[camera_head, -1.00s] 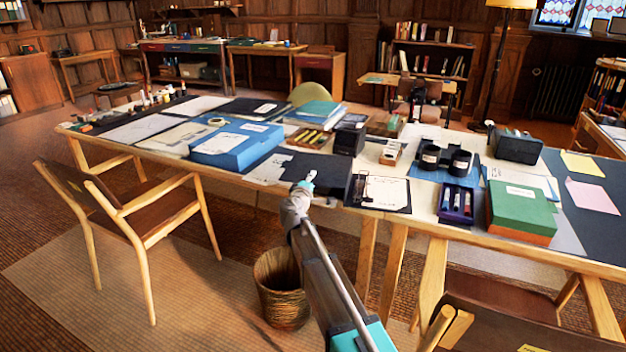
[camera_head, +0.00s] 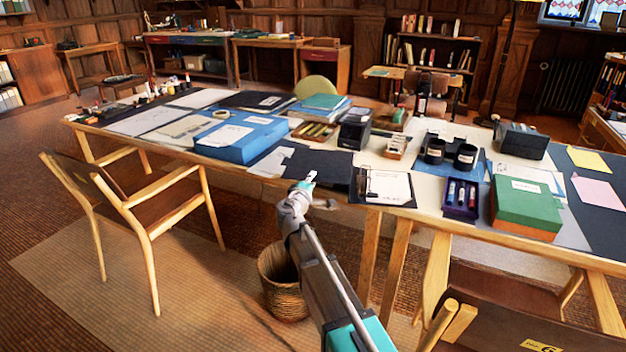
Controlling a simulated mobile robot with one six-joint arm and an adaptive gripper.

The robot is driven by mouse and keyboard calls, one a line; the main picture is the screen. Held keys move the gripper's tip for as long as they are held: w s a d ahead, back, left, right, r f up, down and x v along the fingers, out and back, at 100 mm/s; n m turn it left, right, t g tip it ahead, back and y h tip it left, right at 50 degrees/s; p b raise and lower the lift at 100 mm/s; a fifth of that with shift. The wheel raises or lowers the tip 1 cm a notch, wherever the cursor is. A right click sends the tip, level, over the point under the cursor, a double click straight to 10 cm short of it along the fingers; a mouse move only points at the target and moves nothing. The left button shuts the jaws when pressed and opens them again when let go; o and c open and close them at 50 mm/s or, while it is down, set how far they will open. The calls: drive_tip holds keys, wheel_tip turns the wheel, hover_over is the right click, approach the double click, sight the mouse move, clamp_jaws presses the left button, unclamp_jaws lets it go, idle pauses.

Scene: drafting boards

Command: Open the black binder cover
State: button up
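A flat black cover (camera_head: 322,167), which looks like the binder, lies at the front edge of the long table, left of a black-edged board with a white sheet (camera_head: 388,186). Part of a white sheet (camera_head: 270,163) shows at its left. My gripper (camera_head: 309,178) is at the cover's near edge, at about the front edge of the table. It is small in view and hides a bit of that edge. I cannot tell whether it touches the cover, or whether its fingers are open or shut.
A blue box (camera_head: 240,146) lies to the left and a black box (camera_head: 355,130) stands behind the cover. A purple tray (camera_head: 460,199) and a green box (camera_head: 527,203) are to the right. A wooden chair (camera_head: 140,195) and wicker basket (camera_head: 283,285) stand in front of the table (camera_head: 235,176).

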drive_tip(key=v, duration=0.6)
drive_tip(key=shift+s, duration=0.35)
idle(0.6)
drive_tip(key=shift+s+a, duration=0.1)
drive_tip(key=shift+a, duration=0.05)
idle(0.4)
drive_tip(key=v, duration=1.1)
drive_tip(key=shift+s, duration=0.4)
drive_tip(key=s+d+f+m+g+h, duration=0.15)
drive_tip(key=d+f+m+g, duration=0.3)
drive_tip(key=d, duration=0.45)
drive_tip(key=d+f+m+g+h, duration=0.25)
drive_tip(key=d+f+g, duration=0.2)
drive_tip(key=d, duration=0.45)
drive_tip(key=s+d+f+m+g+y, duration=0.75)
drive_tip(key=s+d+f, duration=0.25)
drive_tip(key=s, duration=0.3)
wheel_tip(320, 180, up, 28)
drive_tip(key=y+p, duration=0.1)
drive_tip(key=p, duration=2.6)
drive_tip(key=shift+a+g+p, duration=0.25)
drive_tip(key=shift+g+p, duration=0.1)
drive_tip(key=shift+g, duration=0.1)
